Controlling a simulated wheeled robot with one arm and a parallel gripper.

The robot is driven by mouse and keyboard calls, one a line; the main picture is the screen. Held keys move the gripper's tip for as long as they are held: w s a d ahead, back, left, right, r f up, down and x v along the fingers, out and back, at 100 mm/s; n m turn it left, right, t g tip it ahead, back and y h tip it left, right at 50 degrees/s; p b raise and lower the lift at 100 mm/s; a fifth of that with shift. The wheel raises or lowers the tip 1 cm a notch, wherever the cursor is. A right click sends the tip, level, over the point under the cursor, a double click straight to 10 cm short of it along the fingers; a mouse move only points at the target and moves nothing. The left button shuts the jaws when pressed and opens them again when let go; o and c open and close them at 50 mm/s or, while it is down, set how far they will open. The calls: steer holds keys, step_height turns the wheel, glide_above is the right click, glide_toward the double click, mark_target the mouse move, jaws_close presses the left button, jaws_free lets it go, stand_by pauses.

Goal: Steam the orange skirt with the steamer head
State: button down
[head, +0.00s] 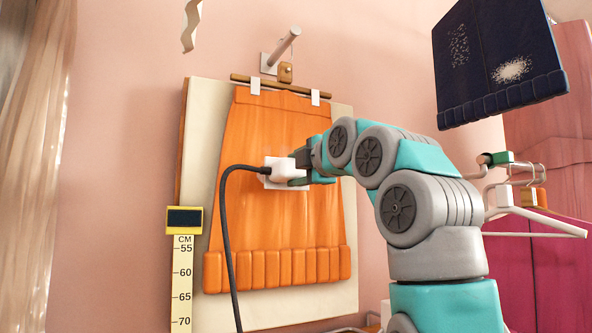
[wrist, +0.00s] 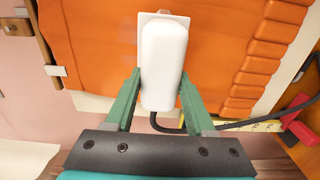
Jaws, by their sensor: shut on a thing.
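The orange skirt (head: 250,215) hangs by two white clips from a wooden hanger bar (head: 285,88) in front of a cream board. Its lower edge has a row of thick pleat-like folds. The white steamer head (head: 284,170) is at the skirt's middle, with its flat plate facing the cloth; I cannot tell whether it touches. A dark hose runs from it down the skirt's front. My gripper (head: 303,168) is shut on the steamer head. In the wrist view the green fingers (wrist: 158,100) clasp both sides of the white body (wrist: 163,55), with the skirt (wrist: 90,45) behind.
A yellow-topped centimetre scale (head: 183,260) stands at the board's left edge. A navy cloth (head: 495,60) with white specks is at upper right. White hangers (head: 530,212) and pink garments (head: 555,110) are at right. A pale curtain (head: 30,120) hangs at far left.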

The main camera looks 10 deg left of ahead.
steer(key=shift+f, duration=0.15)
steer(key=shift+f+b, duration=1.65)
steer(key=shift+f, duration=0.2)
steer(key=shift+f, duration=0.2)
steer(key=shift+f+b, duration=0.75)
steer(key=shift+b, duration=0.05)
steer(key=b+v, duration=0.1)
steer(key=v, duration=0.5)
steer(key=shift+b, duration=0.4)
